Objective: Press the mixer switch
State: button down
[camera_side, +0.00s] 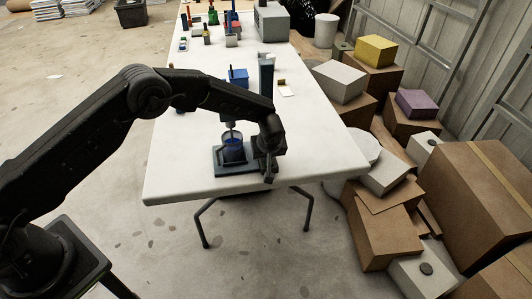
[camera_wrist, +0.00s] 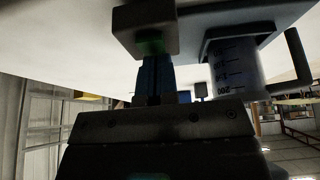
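The mixer stands near the front of the white table; its dark base (camera_side: 228,169) carries a clear beaker (camera_side: 233,150) with blue in it, under the stirrer. The beaker also shows upside down in the wrist view (camera_wrist: 238,72), with measuring marks. A grey switch box with a green button (camera_wrist: 151,45) is at the top of the wrist view. My gripper (camera_wrist: 155,66) has its fingers together, with nothing between them, and their tips are at the green button; whether they touch it I cannot tell. In the side view, my gripper (camera_side: 268,176) is right of the beaker and hides the switch.
The white table (camera_side: 180,170) is clear to the left and right of the mixer. A tall dark block (camera_side: 265,72) and a blue box (camera_side: 238,77) stand behind my arm. Small items and a grey machine (camera_side: 271,22) are at the far end. Cardboard boxes (camera_side: 382,225) are piled right of the table.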

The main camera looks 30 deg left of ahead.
jog(key=v, duration=1.4)
jog(key=shift+w+a, duration=0.15)
jog(key=shift+w, duration=0.1)
jog(key=shift+a+r, duration=0.2)
jog(key=shift+a, duration=0.05)
jog(key=x, duration=1.4)
jog(key=shift+s+f, duration=0.1)
jog(key=shift+s, duration=0.15)
